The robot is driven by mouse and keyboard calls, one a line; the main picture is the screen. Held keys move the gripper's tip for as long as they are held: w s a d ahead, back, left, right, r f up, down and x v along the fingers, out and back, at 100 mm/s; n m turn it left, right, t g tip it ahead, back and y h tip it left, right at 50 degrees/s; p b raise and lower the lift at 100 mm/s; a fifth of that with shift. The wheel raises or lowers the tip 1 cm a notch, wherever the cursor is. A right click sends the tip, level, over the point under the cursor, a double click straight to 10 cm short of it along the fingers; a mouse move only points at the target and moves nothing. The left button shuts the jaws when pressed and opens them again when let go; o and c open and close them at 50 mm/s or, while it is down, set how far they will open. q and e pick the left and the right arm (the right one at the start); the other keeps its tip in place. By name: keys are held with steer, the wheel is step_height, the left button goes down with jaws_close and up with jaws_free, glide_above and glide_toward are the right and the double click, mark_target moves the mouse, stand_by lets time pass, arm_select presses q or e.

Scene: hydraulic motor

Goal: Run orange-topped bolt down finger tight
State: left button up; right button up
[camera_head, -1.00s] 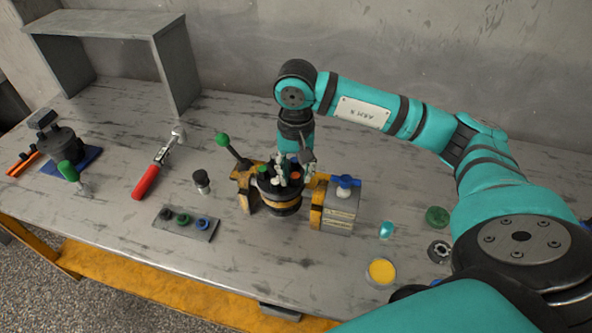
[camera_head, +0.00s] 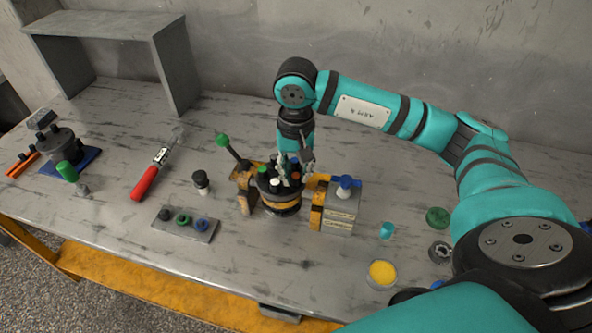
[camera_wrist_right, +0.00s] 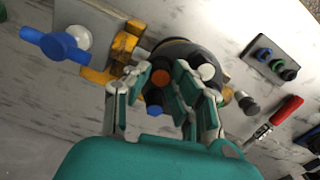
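The orange-topped bolt (camera_wrist_right: 160,76) stands in the top of the dark round motor, between the fingers of my right gripper (camera_wrist_right: 164,92) in the wrist view and nearer the left one. The fingers are apart, with a gap beside the bolt. In the head view the motor (camera_head: 282,197) sits in an orange-jawed fixture, and my right gripper (camera_head: 288,172) points down over it; the orange top (camera_head: 296,175) shows beside the fingers. White (camera_wrist_right: 207,72) and blue (camera_wrist_right: 154,110) tops stand close by, and a green top (camera_head: 262,168) at the left. My left gripper is out of view.
A grey block with a blue handle (camera_head: 345,181) stands right of the motor. A green-knobbed lever (camera_head: 222,140) rises at left. A plate (camera_head: 186,224) with coloured knobs and a red-handled clamp (camera_head: 145,183) lie further left. Small round parts lie at right.

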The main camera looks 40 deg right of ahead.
mark_target(296, 176)
steer(key=shift+m, duration=1)
steer(key=shift+m+b, duration=0.4)
steer(key=shift+b, duration=0.05)
steer(key=shift+m, duration=0.4)
steer(key=o, duration=0.7)
steer(key=shift+c, duration=0.2)
steer(key=shift+r, duration=0.15)
steer(key=shift+r+p, duration=2.2)
steer(key=shift+r, duration=1.7)
